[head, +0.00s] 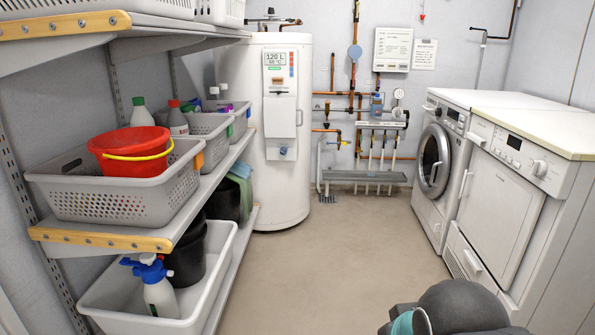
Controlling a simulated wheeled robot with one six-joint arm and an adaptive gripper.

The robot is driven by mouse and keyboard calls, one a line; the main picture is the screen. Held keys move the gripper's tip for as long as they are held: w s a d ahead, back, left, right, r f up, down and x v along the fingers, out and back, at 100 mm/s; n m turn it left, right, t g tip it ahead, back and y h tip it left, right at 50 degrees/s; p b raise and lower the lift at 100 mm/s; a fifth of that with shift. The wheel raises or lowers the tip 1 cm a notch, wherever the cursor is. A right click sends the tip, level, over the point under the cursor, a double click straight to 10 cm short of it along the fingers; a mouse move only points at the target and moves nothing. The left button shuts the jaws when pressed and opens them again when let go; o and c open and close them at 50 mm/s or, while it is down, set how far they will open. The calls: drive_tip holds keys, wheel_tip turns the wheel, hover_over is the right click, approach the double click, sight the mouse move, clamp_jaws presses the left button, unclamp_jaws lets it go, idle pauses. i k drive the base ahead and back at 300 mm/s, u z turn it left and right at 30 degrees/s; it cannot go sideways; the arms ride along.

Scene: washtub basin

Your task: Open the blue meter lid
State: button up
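My dark grey arm shows at the bottom right, far from the wall. My gripper is not in view.
A white water heater (290,190) stands left of the pipes, and a washer (434,165) and second appliance (510,190) line the right. Shelves with grey baskets (110,200) and a red tub (128,160) line the left. The middle floor (335,255) is clear.

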sight(355, 51)
drive_tip(key=z, duration=0.1)
drive_tip(key=i, duration=1.8)
drive_tip(key=z, duration=0.4)
drive_tip(key=i, duration=1.8)
drive_tip(key=z, duration=0.2)
